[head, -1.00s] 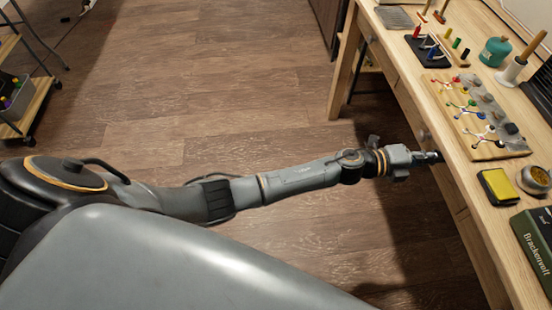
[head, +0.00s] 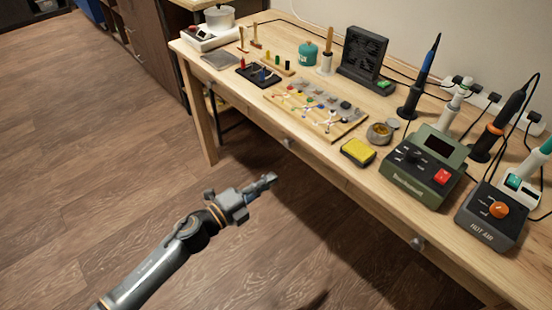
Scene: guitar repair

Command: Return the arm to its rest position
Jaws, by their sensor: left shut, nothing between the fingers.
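My left gripper (head: 268,183) is at the end of the arm that comes in from the lower left of the head view. It is shut and empty, over the open floor in front of the workbench (head: 400,225). In the picture it is apart from the bench edge and drawer knobs. My right arm and right gripper do not show.
The bench holds a wooden board of coloured wired parts (head: 318,112), a yellow sponge (head: 357,152), a brass wool pot (head: 379,133), a green soldering station (head: 423,170) and a hot-air station (head: 492,215). The wooden floor (head: 90,170) to the left is clear.

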